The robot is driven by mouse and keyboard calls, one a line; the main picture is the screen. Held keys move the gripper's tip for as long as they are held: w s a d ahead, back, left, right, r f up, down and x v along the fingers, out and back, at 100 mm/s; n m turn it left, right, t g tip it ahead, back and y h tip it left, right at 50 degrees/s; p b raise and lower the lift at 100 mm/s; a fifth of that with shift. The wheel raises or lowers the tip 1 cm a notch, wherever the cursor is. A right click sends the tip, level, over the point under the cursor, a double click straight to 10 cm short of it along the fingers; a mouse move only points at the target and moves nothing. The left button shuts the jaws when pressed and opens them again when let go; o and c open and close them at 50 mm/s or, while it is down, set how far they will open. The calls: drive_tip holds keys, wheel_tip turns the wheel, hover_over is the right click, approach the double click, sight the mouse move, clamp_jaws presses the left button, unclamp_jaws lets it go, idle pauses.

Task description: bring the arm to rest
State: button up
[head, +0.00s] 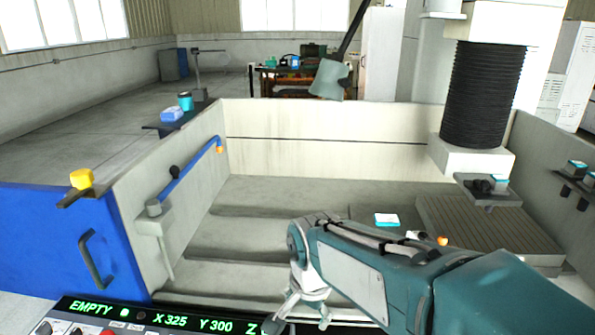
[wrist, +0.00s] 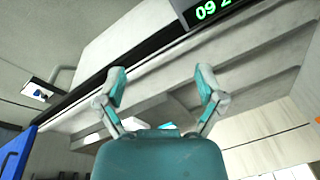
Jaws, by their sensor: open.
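My arm (head: 350,275) is teal with a pale panel. In the head view it reaches in from the lower right, bent, in front of the machine tank. My gripper (head: 297,318) hangs from its left end, low, near the front edge of the tank and beside the control display. In the wrist view my gripper (wrist: 160,80) has its two teal-tipped fingers spread wide apart with nothing between them. The gripper looks empty.
The pale tank (head: 320,145) surrounds the arm's far side. A ribbed work plate (head: 485,225) lies at right, below a black bellows column (head: 487,95). A blue hose (head: 190,170) runs on the left wall. The control panel (head: 150,316) is at front left.

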drive_tip(key=s+d+r+n+t, duration=0.2)
drive_tip(key=s+d+n, duration=0.1)
drive_tip(key=s+d, duration=0.3)
drive_tip(key=s+d+r+n+t, duration=0.2)
drive_tip(key=s+d+n, duration=0.1)
drive_tip(key=s+d, duration=0.3)
drive_tip(key=shift+d+r+n+h, duration=0.3)
drive_tip(key=shift+d+n, duration=0.1)
drive_tip(key=shift+d, duration=0.65)
idle(1.3)
